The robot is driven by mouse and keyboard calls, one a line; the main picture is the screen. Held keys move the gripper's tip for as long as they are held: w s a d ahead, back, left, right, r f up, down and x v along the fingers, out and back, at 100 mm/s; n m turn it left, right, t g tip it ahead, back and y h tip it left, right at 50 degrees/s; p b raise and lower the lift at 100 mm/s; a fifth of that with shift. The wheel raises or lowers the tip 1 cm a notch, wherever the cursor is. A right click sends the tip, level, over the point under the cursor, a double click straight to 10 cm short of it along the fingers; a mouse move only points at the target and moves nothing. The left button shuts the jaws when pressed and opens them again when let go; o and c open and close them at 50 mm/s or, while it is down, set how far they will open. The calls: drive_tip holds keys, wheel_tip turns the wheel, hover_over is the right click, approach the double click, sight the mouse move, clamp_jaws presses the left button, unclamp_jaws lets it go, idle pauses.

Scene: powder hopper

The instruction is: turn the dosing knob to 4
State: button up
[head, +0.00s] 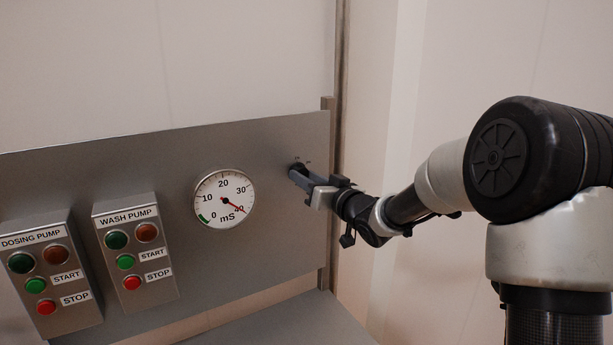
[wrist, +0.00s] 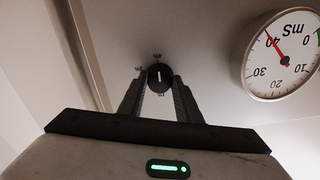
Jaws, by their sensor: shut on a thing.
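The dosing knob (wrist: 160,77) is a small round black knob with a white pointer line, near the middle of the wrist view. Small marks sit on the panel around it, too small to read. In the head view the knob (head: 296,169) is at the panel's right side, partly hidden by my gripper. My gripper (head: 299,176) reaches it from the right, its fingers shut on the knob. In the wrist view the two fingers of my gripper (wrist: 160,88) stand on either side of it. The pointer line runs nearly vertical in the wrist view.
A round mS gauge (head: 225,199) is on the panel (head: 270,150) left of the knob, its red needle near 40. Further left are the wash pump box (head: 135,255) and the dosing pump box (head: 50,275), with lamps and buttons. A post (head: 328,200) edges the panel's right.

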idle(0.4)
drive_tip(key=o, duration=1)
drive_tip(key=shift+o, duration=0.2)
drive_tip(key=b+v, duration=0.1)
drive_tip(key=v, duration=1.6)
drive_tip(key=shift+s+b, duration=0.2)
drive_tip(key=shift+b, duration=0.2)
drive_tip(key=shift+d, duration=0.1)
